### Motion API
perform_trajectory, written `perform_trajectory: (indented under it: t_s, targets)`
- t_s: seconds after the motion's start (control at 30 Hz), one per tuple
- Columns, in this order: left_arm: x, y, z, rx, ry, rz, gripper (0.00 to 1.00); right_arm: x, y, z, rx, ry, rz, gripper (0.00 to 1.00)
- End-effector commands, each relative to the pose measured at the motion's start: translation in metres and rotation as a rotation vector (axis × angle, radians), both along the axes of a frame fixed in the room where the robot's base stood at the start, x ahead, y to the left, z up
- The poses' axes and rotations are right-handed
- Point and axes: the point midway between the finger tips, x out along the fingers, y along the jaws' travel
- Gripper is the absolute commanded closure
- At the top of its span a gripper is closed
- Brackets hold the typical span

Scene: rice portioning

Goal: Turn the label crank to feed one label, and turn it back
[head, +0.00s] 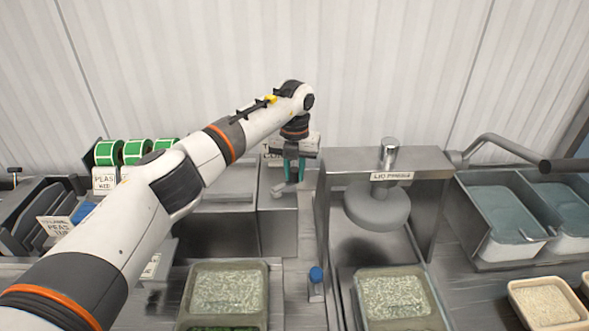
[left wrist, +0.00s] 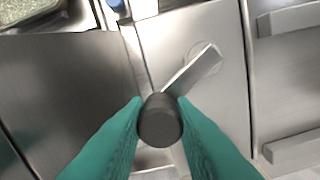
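The label crank has a flat metal arm (left wrist: 192,70) on the steel face of a box (head: 278,225), and a dark round knob (left wrist: 160,120) at its end. In the head view the crank arm (head: 279,190) shows small and pale, just left of the fingertips. My left gripper (head: 294,180) points down at it from above. In the left wrist view the teal fingers (left wrist: 160,108) lie against both sides of the knob and are shut on it. A white sign on the box is partly hidden by my gripper. My right gripper is not in view.
The lid press (head: 377,207) stands right of the crank, with a lever (head: 510,150) reaching right. Green label rolls (head: 138,152) stand at the left. Two filled trays (head: 183,318) (head: 362,320) and a blue-capped bottle (head: 315,288) are in front. Bins (head: 497,250) fill the right.

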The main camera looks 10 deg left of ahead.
Motion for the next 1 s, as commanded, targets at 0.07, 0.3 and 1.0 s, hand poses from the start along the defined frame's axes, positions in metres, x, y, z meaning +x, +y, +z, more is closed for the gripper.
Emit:
perform_trajectory:
  t_s: [0.07,0.3,1.0]
  targets:
    - [0.0,0.0,0.0,0.0,0.0,0.0,0.92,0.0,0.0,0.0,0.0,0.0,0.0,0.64]
    - [0.0,0.0,0.0,0.0,0.0,-0.012,0.99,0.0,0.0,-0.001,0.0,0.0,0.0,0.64]
    - [-0.022,-0.014,-0.002,0.001,-0.003,-0.5,0.99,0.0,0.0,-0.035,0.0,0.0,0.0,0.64]
